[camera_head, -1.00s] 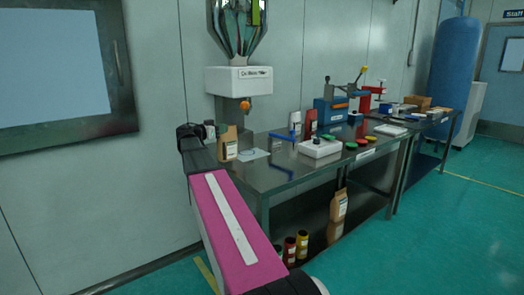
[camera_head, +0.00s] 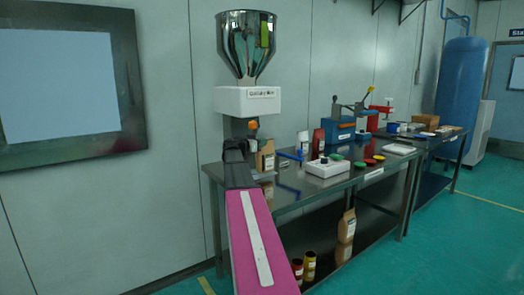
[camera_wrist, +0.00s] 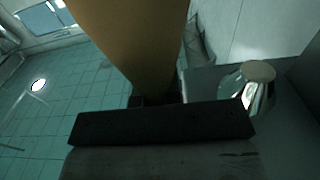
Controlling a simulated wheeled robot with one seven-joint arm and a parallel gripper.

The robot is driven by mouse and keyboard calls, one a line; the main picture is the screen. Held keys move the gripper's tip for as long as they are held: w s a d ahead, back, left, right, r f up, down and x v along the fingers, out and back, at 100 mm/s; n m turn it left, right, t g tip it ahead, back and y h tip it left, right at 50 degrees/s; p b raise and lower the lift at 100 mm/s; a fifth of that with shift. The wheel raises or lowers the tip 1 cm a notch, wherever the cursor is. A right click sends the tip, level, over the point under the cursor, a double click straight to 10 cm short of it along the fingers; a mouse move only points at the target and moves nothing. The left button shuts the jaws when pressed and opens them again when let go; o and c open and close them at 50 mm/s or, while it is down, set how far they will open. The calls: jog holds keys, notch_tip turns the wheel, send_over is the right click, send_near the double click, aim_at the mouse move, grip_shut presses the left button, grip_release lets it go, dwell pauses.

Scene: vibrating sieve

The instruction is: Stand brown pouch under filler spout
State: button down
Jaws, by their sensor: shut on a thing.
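The brown pouch (camera_head: 266,158) shows in the head view at the near left end of the steel table, below the filler (camera_head: 236,101). It also fills the top middle of the wrist view (camera_wrist: 135,40), close to the camera. My gripper (camera_wrist: 156,101) is shut on the pouch; its fingertips are mostly hidden. In the head view my dark wrist reaches up just left of the pouch. The filler has a white box, a steel hopper (camera_head: 238,50) above and an orange part (camera_head: 253,125) below. Whether the pouch touches the table or is centred under the spout, I cannot tell.
The steel table (camera_head: 293,199) carries a white box with a black knob (camera_head: 327,169), coloured round pieces and a blue press (camera_head: 338,131). Another brown pouch (camera_head: 347,226) and several jars stand on the lower shelf. A shiny metal piece (camera_wrist: 259,88) is right of my gripper.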

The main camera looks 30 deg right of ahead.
jog(key=shift+f, duration=1.65)
jog(key=c, duration=1.3)
grip_release()
jog(key=a, duration=0.8)
jog(key=s+a, duration=0.1)
jog(key=a, duration=0.3)
jog(key=shift+a, duration=0.1)
